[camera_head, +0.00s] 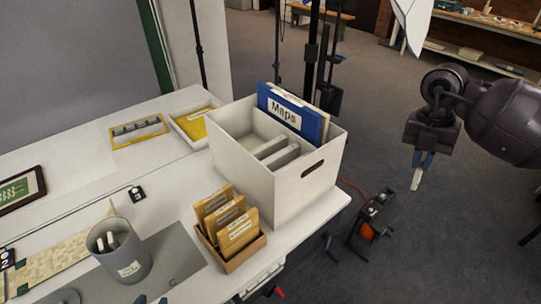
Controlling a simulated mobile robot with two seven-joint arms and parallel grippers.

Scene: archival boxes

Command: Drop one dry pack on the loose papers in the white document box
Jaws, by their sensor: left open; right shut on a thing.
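The white document box (262,187) stands open near the table's right edge. A blue "Maps" folder (292,114) stands upright along its back side, and pale grey dividers or blocks (278,153) sit inside. I cannot make out loose papers in it. My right gripper (421,165) is shut on a small white pack (417,179) and holds it over the floor, well to the right of the box. A grey cup (125,265) holds several white packs.
A brown tray (243,252) of tan envelopes stands in front of the box. A shallow white tray (187,122) with yellow contents is behind it. A yellow frame (139,131) lies at the back. Dark stands rise behind the table.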

